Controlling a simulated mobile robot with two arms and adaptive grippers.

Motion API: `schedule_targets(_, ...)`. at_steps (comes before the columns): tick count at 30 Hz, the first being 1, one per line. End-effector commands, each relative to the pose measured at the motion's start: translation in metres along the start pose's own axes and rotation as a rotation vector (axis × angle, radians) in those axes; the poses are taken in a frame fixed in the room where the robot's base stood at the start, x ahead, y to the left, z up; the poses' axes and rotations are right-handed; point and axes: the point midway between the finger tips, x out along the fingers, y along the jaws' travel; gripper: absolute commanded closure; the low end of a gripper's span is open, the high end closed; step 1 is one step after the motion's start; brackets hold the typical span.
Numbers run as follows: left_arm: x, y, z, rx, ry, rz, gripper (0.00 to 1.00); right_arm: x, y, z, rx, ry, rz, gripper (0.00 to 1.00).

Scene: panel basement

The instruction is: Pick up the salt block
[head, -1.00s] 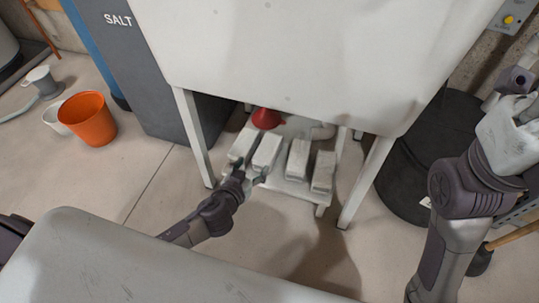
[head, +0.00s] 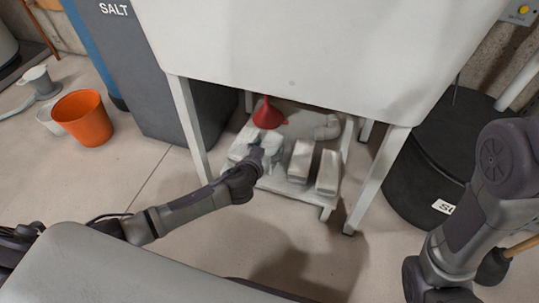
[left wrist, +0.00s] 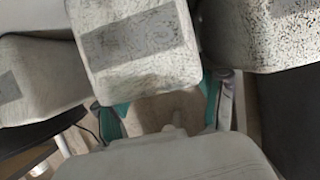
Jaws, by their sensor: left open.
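Several pale, speckled salt blocks lie side by side on a low white shelf (head: 312,200) under a white tank. The two right blocks, one at the middle right (head: 301,162) and one at the far right (head: 327,173), show clearly in the head view. My left gripper (head: 258,153) reaches in over the left blocks and partly hides them. In the left wrist view, a block with a grey patch (left wrist: 135,45) is in front of my open left gripper (left wrist: 162,108), its near end close to the teal-padded fingers. I cannot tell whether they touch. My right gripper is out of frame.
A red funnel (head: 268,114) stands behind the blocks. White legs (head: 377,178) flank the shelf. The white tank (head: 310,60) overhangs it. A black drum (head: 430,165) stands right, a grey salt bin (head: 160,90) and orange bucket (head: 84,118) left.

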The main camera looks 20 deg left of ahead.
Motion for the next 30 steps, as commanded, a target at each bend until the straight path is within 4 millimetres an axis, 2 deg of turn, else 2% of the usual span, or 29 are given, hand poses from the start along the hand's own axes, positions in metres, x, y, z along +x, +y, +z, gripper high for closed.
schedule_targets(5,-0.0005,0.0002,-0.0008,-0.001,0.000,0.000,0.31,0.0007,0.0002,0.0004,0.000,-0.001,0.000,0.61)
schedule_targets(15,-0.0006,0.0002,-0.0006,-0.002,0.000,0.000,0.88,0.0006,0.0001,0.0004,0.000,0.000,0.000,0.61)
schedule_targets(18,-0.0007,0.0002,-0.0005,-0.002,0.000,0.000,1.00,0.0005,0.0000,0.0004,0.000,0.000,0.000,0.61)
schedule_targets(30,-0.0025,0.0007,-0.0095,-0.003,0.007,0.002,1.00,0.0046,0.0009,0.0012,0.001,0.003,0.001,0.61)
